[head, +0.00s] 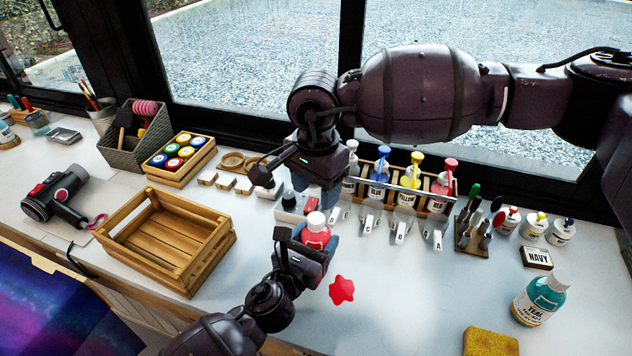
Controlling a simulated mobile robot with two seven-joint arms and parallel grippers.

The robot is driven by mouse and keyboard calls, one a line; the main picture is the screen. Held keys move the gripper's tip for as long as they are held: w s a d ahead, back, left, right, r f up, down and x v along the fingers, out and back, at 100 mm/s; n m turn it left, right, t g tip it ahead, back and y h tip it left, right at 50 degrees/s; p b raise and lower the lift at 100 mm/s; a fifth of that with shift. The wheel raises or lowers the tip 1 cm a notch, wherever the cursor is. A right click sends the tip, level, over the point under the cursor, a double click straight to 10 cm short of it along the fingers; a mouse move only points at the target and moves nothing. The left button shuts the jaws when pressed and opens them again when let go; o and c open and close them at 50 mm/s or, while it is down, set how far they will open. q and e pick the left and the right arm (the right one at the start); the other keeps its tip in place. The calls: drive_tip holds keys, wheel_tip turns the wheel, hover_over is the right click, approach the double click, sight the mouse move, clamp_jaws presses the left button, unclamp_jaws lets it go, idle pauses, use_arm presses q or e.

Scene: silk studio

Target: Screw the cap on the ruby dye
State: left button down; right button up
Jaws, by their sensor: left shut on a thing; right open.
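The ruby dye is a small red bottle (317,238) with a white top (316,219), upright in the middle of the head view. My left gripper (312,248) is shut on the bottle's body, just above the table. I cannot tell whether the white top is a cap or the bare neck. My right gripper (318,203) is open and points down just above and behind the bottle's top. No cap is clearly visible between its fingers, and its arm hides part of the table behind.
A wooden crate (128,222) stands empty at left. A rack of dye bottles (443,185) stands behind at right. A red star-shaped thing (342,290) lies in front of the bottle. A teal bottle (538,299) and a yellow sponge (490,343) are at right. The front middle table is mostly clear.

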sight(316, 217)
drive_tip(key=shift+f, duration=3.55)
drive_tip(key=c, duration=0.9)
drive_tip(key=shift+c, duration=0.2)
drive_tip(key=o, duration=1.1)
wheel_tip(316, 217, up, 12)
drive_tip(key=shift+r, duration=0.1)
